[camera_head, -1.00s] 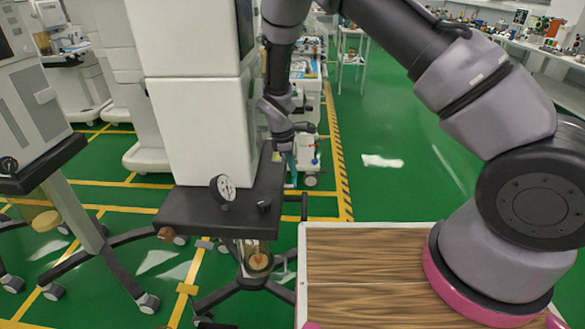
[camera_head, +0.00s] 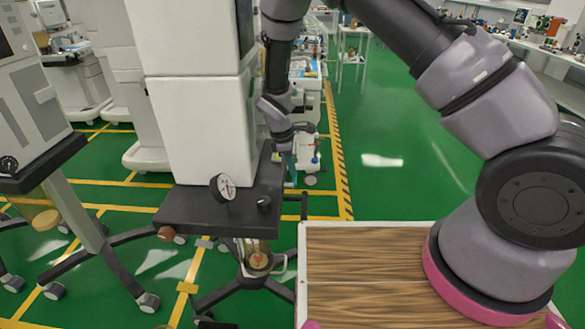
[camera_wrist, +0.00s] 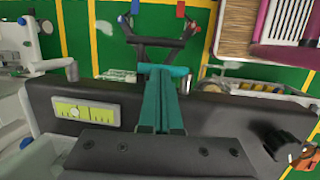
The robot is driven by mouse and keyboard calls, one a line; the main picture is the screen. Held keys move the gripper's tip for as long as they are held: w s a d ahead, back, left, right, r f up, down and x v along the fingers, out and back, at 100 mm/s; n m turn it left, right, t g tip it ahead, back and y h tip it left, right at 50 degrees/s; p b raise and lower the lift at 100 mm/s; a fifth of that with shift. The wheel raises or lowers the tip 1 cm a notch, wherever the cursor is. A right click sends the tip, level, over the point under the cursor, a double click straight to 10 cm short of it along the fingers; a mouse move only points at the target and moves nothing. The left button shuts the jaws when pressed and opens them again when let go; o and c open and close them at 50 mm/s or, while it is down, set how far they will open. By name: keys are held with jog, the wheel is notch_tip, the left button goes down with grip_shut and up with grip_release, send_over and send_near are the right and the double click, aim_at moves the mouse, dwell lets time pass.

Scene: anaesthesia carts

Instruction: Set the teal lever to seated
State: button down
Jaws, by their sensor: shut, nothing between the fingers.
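The teal lever (camera_wrist: 178,71) shows in the wrist view as a short bright teal bar lying crosswise just beyond my fingertips, at the side of the dark cart shelf. My gripper (camera_wrist: 163,78) is shut and empty, its two dark teal fingers side by side and pointing at the lever. The fingertips overlap the lever in the picture; I cannot tell whether they touch it. In the head view my gripper (camera_head: 291,168) hangs at the right far edge of the cart shelf (camera_head: 190,212), and I cannot make out the lever there.
A yellow-green plate with a scale (camera_wrist: 85,112) is on the dark shelf side. A round gauge (camera_head: 223,187) and a black knob (camera_head: 264,204) stand on the shelf. The white cart body (camera_head: 200,125) rises close left of my arm. Green floor (camera_head: 400,180) lies open to the right.

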jog(key=shift+s+r+t, duration=0.35)
jog(key=shift+t, duration=0.7)
jog(key=shift+s+r+t, duration=0.3)
jog(key=shift+t, duration=0.75)
jog(key=v, duration=1.4)
jog(key=d+r+m+g+y, duration=0.3)
jog(key=d+r+m+y, duration=0.2)
jog(key=d+r+m, duration=1.05)
jog(key=s+d+r+m+t, duration=0.5)
jog(key=s+d+r, duration=0.8)
jog(key=r, duration=0.3)
jog(key=shift+d+r+m+h, duration=0.3)
jog(key=shift+d+r+m, duration=0.05)
jog(key=shift+d+m, duration=0.2)
jog(key=shift+w, duration=0.1)
